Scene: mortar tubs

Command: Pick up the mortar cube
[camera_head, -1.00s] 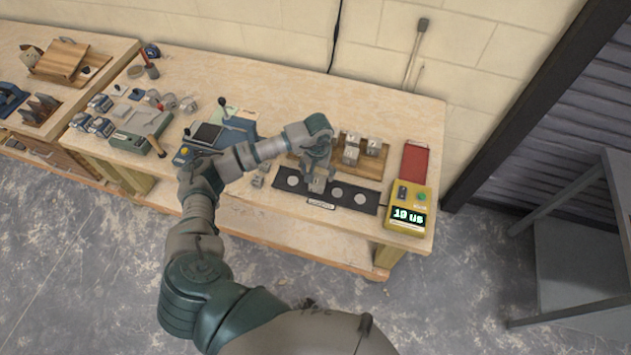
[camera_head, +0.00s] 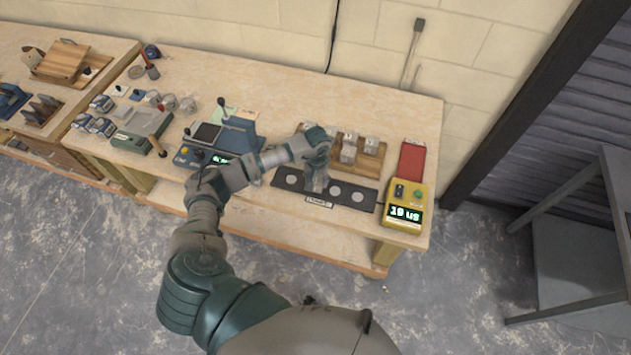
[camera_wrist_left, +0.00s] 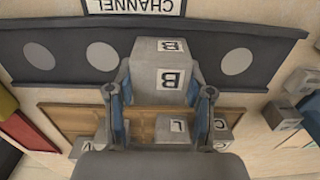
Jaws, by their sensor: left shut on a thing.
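A grey mortar cube (camera_wrist_left: 160,72) with a B on its labels sits between the two fingers of my left gripper (camera_head: 317,182) in the left wrist view. The gripper is shut on it, over the black strip (camera_head: 374,201) with pale round spots. In the head view my gripper hides most of this cube, and I cannot tell whether it touches the strip. Other grey cubes (camera_head: 348,154) stand on a wooden board (camera_head: 372,163) behind. One marked L (camera_wrist_left: 174,129) shows in the wrist view. My right gripper is not in view.
A yellow device (camera_head: 405,207) with a lit display and a red mat (camera_head: 412,160) are at the bench's right end. A blue machine (camera_head: 241,138) with a lever stands left of the strip. Tools and small blocks crowd the bench's left part.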

